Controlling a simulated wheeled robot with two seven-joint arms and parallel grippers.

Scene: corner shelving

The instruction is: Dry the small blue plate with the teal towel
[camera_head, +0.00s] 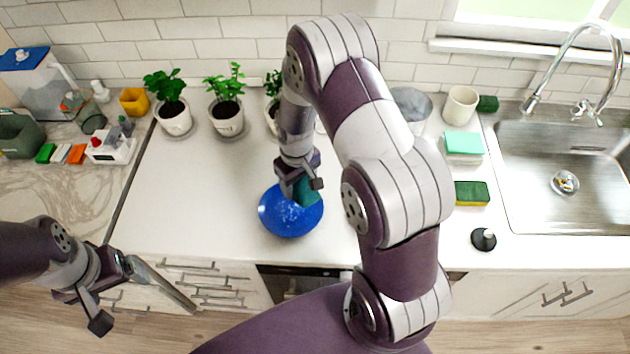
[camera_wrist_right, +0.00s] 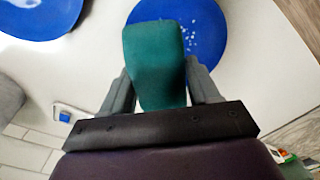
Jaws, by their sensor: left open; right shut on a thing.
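A small blue plate (camera_head: 283,221) lies on the white counter, with pale specks on its surface. It also shows in the wrist view (camera_wrist_right: 212,45). My right gripper (camera_head: 301,186) is shut on the teal towel (camera_head: 308,194), which is over the plate's upper part. In the wrist view the towel (camera_wrist_right: 155,65) sticks out between the fingers and covers the plate's left part; I cannot tell whether it touches the plate. My left gripper (camera_head: 143,300) is open and empty, low in front of the counter.
Another blue plate (camera_wrist_right: 40,14) lies apart in the wrist view; my right arm hides that area in the head view. Potted plants (camera_head: 227,120) stand along the back. A green and yellow sponge (camera_head: 472,193) and the sink (camera_head: 560,215) are to the right. The counter's left middle is clear.

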